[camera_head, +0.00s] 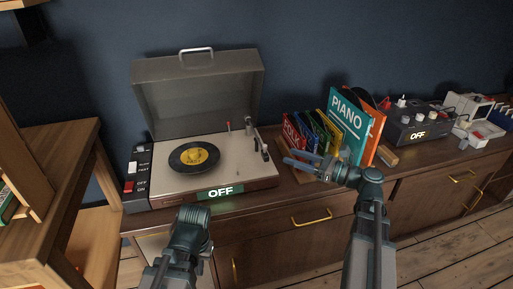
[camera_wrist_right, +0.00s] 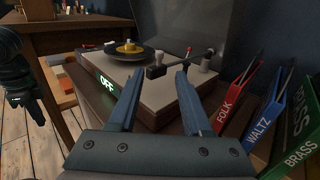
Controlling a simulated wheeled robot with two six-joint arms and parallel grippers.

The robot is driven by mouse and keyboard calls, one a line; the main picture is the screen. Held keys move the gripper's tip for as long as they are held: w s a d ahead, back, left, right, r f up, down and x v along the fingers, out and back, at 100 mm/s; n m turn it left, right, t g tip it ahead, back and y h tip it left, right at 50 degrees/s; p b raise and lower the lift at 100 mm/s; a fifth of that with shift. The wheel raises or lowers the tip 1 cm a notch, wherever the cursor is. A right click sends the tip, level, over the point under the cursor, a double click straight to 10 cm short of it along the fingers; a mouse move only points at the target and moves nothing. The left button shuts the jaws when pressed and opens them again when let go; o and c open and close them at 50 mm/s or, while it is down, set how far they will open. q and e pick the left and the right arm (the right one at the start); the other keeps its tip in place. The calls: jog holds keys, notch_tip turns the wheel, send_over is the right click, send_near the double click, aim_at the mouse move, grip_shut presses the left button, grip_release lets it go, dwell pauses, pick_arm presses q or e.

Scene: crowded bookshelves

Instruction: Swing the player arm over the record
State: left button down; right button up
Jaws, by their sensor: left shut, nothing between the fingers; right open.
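The record player (camera_head: 215,178) stands on the cabinet with its grey lid raised. A black record with a yellow label (camera_head: 194,157) lies on the left part of its deck. The player arm (camera_head: 260,146) is at the deck's right side, clear of the record; it also shows in the right wrist view (camera_wrist_right: 180,62), just beyond my fingertips. My right gripper (camera_head: 287,160) is open and empty, right of the deck; its fingers frame the deck's edge in the right wrist view (camera_wrist_right: 160,72). My left gripper (camera_head: 191,217) is shut and empty in front of the player; its fingertips are hard to see.
A sign reading OFF (camera_head: 220,191) glows on the player's front. A switch panel (camera_head: 138,178) stands left of it. Coloured record sleeves (camera_head: 315,132) and a PIANO sleeve (camera_head: 347,118) stand close to my right gripper. A control box (camera_head: 415,130) sits farther right.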

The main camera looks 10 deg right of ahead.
jog(key=x, duration=1.3)
jog(key=shift+w+a, duration=0.25)
grip_shut()
dwell(1.0)
